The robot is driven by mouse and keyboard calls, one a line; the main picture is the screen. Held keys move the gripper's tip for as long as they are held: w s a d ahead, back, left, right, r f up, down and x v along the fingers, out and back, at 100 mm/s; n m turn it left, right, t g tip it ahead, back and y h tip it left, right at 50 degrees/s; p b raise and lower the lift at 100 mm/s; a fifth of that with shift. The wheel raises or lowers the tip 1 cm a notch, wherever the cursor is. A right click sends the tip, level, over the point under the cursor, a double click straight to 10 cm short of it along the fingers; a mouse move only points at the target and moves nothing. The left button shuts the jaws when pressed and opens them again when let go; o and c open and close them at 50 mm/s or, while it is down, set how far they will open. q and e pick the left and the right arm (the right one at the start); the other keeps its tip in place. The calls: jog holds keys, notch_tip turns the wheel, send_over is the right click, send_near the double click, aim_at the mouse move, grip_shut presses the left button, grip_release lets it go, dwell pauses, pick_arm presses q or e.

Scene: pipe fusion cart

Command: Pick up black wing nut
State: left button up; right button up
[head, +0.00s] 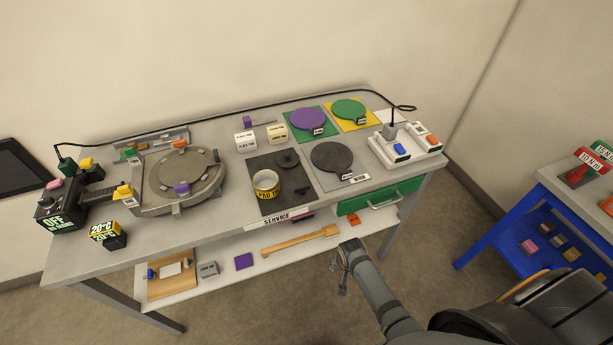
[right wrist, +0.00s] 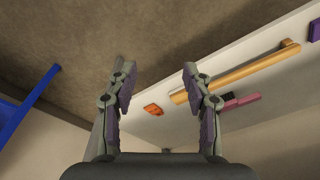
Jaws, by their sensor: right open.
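A small dark piece (head: 303,190), which looks like the black wing nut, lies on the right part of the dark SERVICE mat (head: 262,207), right of the yellow-banded tape roll (head: 266,184). It is dark on dark, so its shape is hard to make out. My right gripper (head: 343,262) is in front of the cart, beyond its front edge and to the right of and below the mat in the head view. In the right wrist view, the right gripper (right wrist: 160,88) has its fingers wide apart with nothing between them. My left gripper does not show.
The lower shelf near my right gripper holds a wooden bar (head: 300,240) and an orange block (head: 353,219). A green drawer (head: 378,196) with a handle sits under the tabletop. A round dark disc (head: 287,158) lies on the mat. A blue cart (head: 520,225) stands at right.

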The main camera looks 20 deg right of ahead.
jog(key=w+a+r+m+p, duration=0.1)
jog(key=w+r+m+p, duration=0.2)
jog(key=r, duration=0.9)
jog(key=w+a+r+m+p, duration=0.1)
jog(key=w+r+m, duration=0.25)
jog(key=r, duration=0.85)
notch_tip(320, 180, up, 12)
jog(key=m+g, duration=0.2)
jog(key=m, duration=1.1)
send_over(304, 190)
jog(key=shift+y, duration=0.4)
notch_tip(304, 190, down, 5)
jog(key=shift+d+f+p, duration=0.1)
jog(key=shift+p, duration=0.9)
jog(key=shift+f+p, duration=0.35)
jog(key=f, duration=0.4)
jog(key=shift+w+a+f+p, duration=0.15)
jog(key=shift+a+f+p, duration=0.15)
jog(key=shift+p, duration=0.1)
jog(key=shift+r, duration=0.1)
grip_shut()
jog(key=shift+r, duration=0.1)
